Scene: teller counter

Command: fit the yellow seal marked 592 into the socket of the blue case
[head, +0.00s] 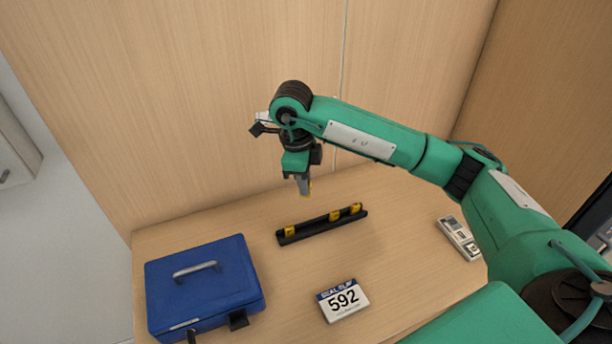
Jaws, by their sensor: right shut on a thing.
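My right gripper (304,190) hangs pointing down above and behind the black rack (313,229). It is shut on a small yellow thing, likely a seal, mostly hidden between the fingers; no number on it is readable. Yellow seals stand in the rack: one at the left (290,231), two close together toward the right (335,216). Their markings are too small to read. The blue case (205,280) sits closed on the counter at the left, handle up, with black fittings on its front edge (238,320). I cannot make out its socket. My left gripper is out of view.
A slip reading 592 (343,300) lies at the counter's front middle. A pale keypad-like device (459,238) lies at the right, near my arm. Wooden panels (220,90) rise behind the counter (290,275). The counter between case, rack and slip is clear.

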